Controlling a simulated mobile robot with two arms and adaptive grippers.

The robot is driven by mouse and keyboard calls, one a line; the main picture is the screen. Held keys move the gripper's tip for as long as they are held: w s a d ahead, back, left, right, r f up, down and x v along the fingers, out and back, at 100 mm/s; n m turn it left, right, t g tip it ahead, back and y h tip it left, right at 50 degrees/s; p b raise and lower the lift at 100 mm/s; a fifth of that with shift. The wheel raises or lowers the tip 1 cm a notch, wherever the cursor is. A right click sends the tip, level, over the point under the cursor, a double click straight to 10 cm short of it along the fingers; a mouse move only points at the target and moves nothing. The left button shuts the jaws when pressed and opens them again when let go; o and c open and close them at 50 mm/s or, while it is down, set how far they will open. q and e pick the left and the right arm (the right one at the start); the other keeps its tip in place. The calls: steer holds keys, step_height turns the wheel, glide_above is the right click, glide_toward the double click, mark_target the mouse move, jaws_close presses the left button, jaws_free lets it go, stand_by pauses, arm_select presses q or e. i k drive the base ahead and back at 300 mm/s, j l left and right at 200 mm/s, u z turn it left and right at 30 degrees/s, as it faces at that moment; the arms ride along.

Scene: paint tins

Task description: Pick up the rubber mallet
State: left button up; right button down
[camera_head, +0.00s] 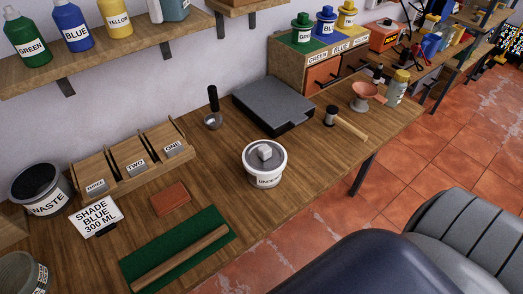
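The rubber mallet (351,128) lies on the wooden workbench (225,168) toward its right part. Its dark head (331,114) is at the left end and its pale wooden handle points right and toward the bench's front edge. It lies apart from the things around it. Neither of my grippers shows in the head view, so their state cannot be seen.
A white tin (264,177) stands left of the mallet, and a dark grey flat box (272,104) lies behind it. A reddish funnel-like piece (363,91) and a jar (397,88) stand to its right. A wooden rod (180,258) lies on a green mat (205,222).

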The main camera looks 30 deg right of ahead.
mark_target(331, 119)
steer(key=z, duration=1.7)
steer(key=i+l+u, duration=0.15)
steer(key=l+u, duration=0.15)
steer(key=u, duration=0.15)
steer(key=i+l+u, duration=0.1)
steer(key=l+u, duration=0.2)
steer(key=u, duration=0.2)
